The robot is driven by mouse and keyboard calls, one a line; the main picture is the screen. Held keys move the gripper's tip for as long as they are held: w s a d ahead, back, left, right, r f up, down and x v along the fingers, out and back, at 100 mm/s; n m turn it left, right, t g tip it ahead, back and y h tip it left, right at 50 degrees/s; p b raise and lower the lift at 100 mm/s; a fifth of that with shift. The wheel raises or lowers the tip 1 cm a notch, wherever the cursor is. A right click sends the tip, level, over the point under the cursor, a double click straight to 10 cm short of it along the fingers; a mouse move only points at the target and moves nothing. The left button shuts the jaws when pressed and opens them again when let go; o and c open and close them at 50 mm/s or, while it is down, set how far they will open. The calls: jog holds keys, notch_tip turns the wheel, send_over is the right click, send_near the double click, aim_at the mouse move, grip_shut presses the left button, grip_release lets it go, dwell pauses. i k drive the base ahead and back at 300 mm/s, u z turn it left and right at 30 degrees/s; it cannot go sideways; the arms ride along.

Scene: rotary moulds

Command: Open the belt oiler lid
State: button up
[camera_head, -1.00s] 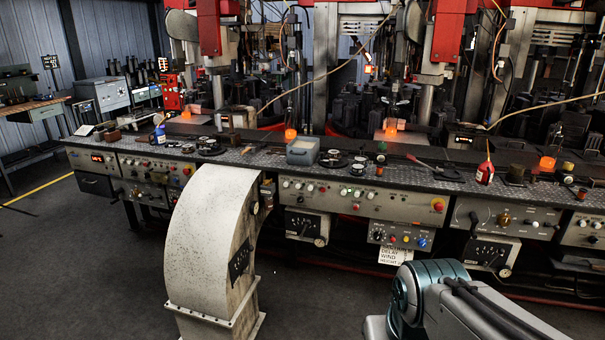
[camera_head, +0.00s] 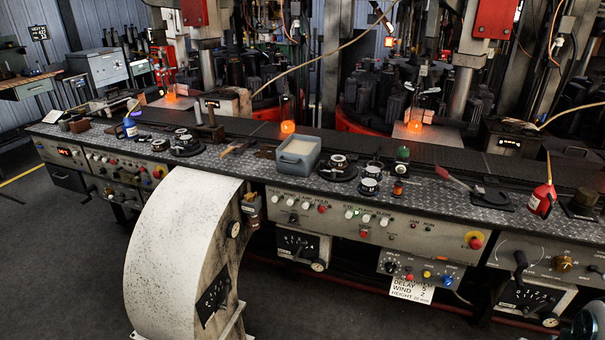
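I cannot tell for sure which thing is the belt oiler or its lid. Several small round dark fittings stand on the tread-plate ledge of the long machine bench (camera_head: 440,204). They include a round pot on a dark disc (camera_head: 338,168), a small round pot (camera_head: 370,183) and a green-topped fitting (camera_head: 403,154). A grey open-topped box (camera_head: 298,157) with pale contents stands left of them. A red oil can (camera_head: 543,199) with a spout stands at the right. My gripper is out of view; only a bit of my arm shows at the lower right corner.
A dark conveyor belt (camera_head: 440,152) runs behind the ledge, with glowing orange glassware (camera_head: 288,127) near it. A big curved pale duct (camera_head: 180,245) stands in front of the bench at left. A red-handled tool (camera_head: 460,183) lies on the ledge. Dark floor in front is partly clear.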

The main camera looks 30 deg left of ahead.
aim_at(251, 195)
jog(key=u, duration=0.45)
jog(key=i, duration=0.95)
jog(key=u, duration=1.1)
jog(key=i, duration=0.2)
jog(key=u, duration=0.05)
